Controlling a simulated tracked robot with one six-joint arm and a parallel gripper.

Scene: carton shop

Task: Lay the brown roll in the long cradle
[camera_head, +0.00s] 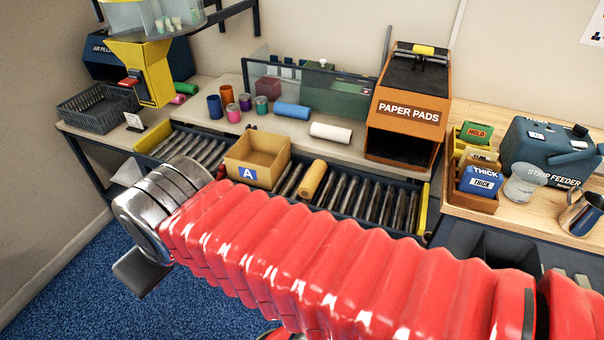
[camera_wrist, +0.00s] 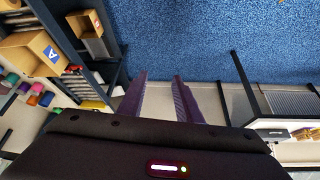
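A tan-brown roll (camera_head: 312,178) lies on the roller conveyor, just right of the open carton marked A, in the head view. I cannot make out a long cradle in either view. My gripper (camera_wrist: 160,76) shows in the wrist view with its two purple fingers apart and nothing between them. It points towards the blue floor and pale wall, away from the roll. In the head view my red-sleeved arm crosses the foreground and hides part of the conveyor's front; the fingers are not clear there.
The carton A (camera_head: 257,159) sits on the roller conveyor (camera_head: 345,196). Behind it on the bench are a blue roll (camera_head: 291,111), a white roll (camera_head: 330,132) and several small cups. The orange paper pads dispenser (camera_head: 408,105) stands right of them, the strip feeder (camera_head: 548,150) further right.

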